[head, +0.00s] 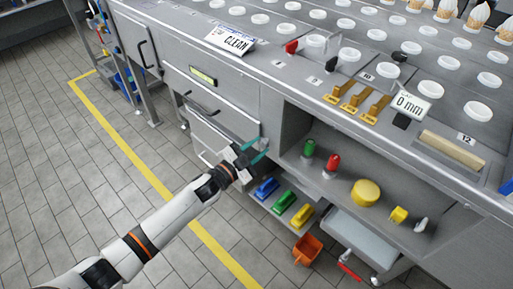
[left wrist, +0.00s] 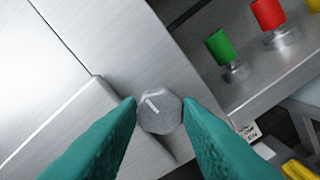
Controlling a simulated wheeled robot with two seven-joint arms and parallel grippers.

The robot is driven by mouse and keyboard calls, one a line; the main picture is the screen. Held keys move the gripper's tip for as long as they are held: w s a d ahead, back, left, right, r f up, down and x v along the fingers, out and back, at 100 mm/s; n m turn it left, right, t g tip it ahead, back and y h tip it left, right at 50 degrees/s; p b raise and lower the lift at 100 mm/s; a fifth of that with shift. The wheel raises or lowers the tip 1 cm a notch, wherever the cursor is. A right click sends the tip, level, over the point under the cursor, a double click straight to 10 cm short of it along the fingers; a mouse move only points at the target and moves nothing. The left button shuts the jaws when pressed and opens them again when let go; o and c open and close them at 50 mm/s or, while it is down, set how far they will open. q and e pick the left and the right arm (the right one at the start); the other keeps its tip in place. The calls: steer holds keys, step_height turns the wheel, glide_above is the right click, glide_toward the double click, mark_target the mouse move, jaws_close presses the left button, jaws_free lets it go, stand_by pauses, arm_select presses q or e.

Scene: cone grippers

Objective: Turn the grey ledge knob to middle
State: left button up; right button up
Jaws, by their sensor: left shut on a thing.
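The grey ledge knob (left wrist: 160,116) shows in the left wrist view as a faceted round knob on a metal face. A short pale mark on it slants toward the upper left of that view. My left gripper (head: 260,150) has its teal fingers on either side of the knob, closed on it; they also show in the left wrist view (left wrist: 160,104). In the head view the knob is hidden or too small to tell at the fingers. My right gripper is not in view.
Right of the knob, a shelf holds a green knob (head: 309,147), a red knob (head: 332,162) and a yellow round knob (head: 365,193). Blue, green and yellow handles (head: 284,202) sit below. A drawer front (head: 215,133) is left of my gripper. The tiled floor (head: 90,215) is clear.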

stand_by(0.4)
arm_select(q)
steer(key=o, duration=1)
steer(key=shift+c, duration=0.2)
steer(key=shift+s+a+f, duration=0.1)
steer(key=shift+s+a, duration=0.15)
steer(key=shift+s, duration=0.1)
steer(key=v, duration=0.6)
steer(key=shift+s+a+p, duration=0.25)
steer(key=shift+p, duration=0.1)
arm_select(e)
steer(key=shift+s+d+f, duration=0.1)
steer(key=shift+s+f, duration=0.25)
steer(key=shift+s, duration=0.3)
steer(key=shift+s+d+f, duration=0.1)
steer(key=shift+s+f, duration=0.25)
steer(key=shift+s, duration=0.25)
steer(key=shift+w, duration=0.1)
